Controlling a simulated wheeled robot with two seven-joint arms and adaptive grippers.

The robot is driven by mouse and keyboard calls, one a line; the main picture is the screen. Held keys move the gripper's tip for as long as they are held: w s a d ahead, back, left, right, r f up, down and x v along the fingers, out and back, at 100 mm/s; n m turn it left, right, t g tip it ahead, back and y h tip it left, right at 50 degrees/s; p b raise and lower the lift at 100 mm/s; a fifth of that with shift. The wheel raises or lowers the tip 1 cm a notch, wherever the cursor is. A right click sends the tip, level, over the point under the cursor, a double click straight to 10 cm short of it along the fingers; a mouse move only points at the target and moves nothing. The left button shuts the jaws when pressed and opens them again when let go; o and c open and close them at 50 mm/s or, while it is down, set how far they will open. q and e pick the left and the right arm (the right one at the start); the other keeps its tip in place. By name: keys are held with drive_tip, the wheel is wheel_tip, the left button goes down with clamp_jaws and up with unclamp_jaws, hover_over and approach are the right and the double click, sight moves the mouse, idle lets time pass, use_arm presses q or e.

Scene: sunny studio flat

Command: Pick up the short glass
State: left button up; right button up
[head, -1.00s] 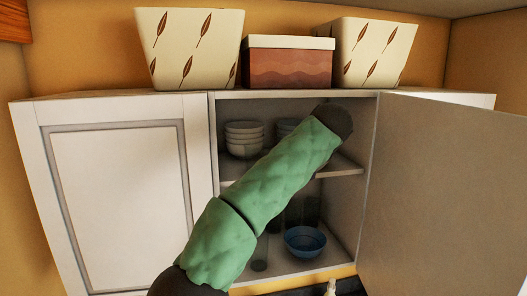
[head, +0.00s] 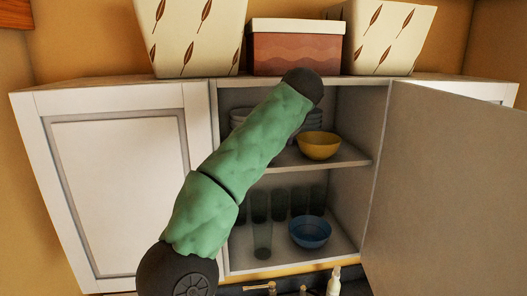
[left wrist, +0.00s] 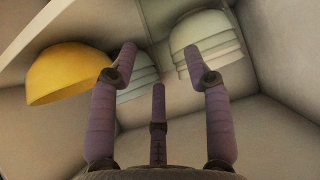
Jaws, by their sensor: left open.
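Several glasses stand on the lower shelf of the open cabinet in the head view. One clear glass (head: 262,240) is in front, with a row of darker glasses (head: 278,204) behind it. I cannot tell for certain which is the short glass. My left arm crosses in front of the cabinet and hides part of both shelves; its gripper is hidden in the head view. In the left wrist view my left gripper (left wrist: 160,62) is open and empty, its fingers apart near stacked bowls (left wrist: 206,40). No glass shows clearly there. My right gripper is not in view.
A yellow bowl (head: 318,145) sits on the upper shelf (head: 345,156) beside stacked bowls; it also shows in the left wrist view (left wrist: 70,72). A blue bowl (head: 310,231) stands right of the front glass. The cabinet door (head: 450,170) hangs open at right.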

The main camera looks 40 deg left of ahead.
use_arm(q)
drive_tip(key=shift+x, duration=1.5)
drive_tip(key=c, duration=0.4)
drive_tip(key=shift+s, duration=0.1)
clamp_jaws()
